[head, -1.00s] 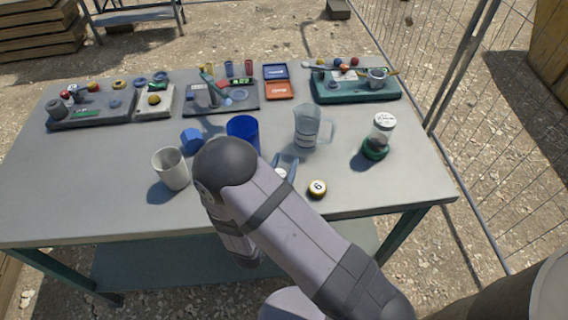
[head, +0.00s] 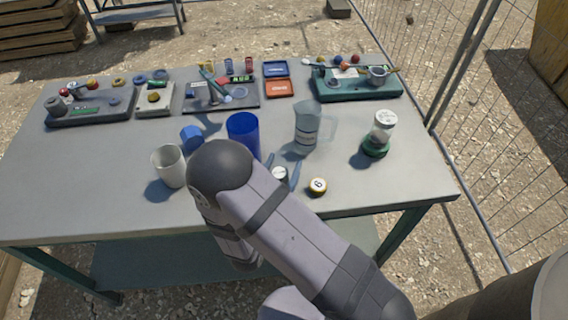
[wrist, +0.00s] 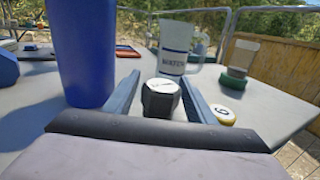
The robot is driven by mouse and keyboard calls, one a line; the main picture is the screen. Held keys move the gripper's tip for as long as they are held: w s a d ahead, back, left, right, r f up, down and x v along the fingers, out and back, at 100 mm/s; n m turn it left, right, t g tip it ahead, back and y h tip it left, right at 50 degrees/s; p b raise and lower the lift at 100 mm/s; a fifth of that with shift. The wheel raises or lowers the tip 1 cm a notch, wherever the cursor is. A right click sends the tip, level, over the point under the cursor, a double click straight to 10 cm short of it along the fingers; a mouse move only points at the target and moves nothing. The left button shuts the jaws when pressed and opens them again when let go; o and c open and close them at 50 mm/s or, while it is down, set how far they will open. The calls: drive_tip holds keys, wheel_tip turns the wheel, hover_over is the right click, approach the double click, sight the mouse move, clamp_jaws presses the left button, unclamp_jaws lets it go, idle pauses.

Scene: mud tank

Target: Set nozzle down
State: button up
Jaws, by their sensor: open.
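A short black hexagonal piece with a pale round top (wrist: 160,98), which I take to be the nozzle, stands upright on the table between my fingers. Its pale top also shows in the head view (head: 280,173). My gripper (wrist: 160,80) is open, with one finger on each side of the piece and visible gaps to both. In the head view my gripper (head: 282,163) is low over the front middle of the table, partly hidden by my arm. The piece's base is partly hidden by the gripper body in the wrist view.
A blue cup (head: 243,133) stands close left of my gripper, and a clear water jug (head: 306,128) stands behind it. A yellow-edged disc marked 6 (head: 317,186) lies just right. Trays line the back.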

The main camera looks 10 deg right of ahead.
sight(279, 180)
drive_tip(key=shift+o, duration=0.5)
drive_tip(key=shift+r+b+v, duration=0.15)
drive_tip(key=shift+b+v, duration=0.35)
drive_tip(key=shift+v, duration=1.05)
drive_tip(key=shift+r+b+v, duration=0.15)
drive_tip(key=shift+b+v, duration=0.3)
drive_tip(key=shift+v, duration=1.1)
drive_tip(key=shift+d+r, duration=0.1)
drive_tip(key=shift+d, duration=0.05)
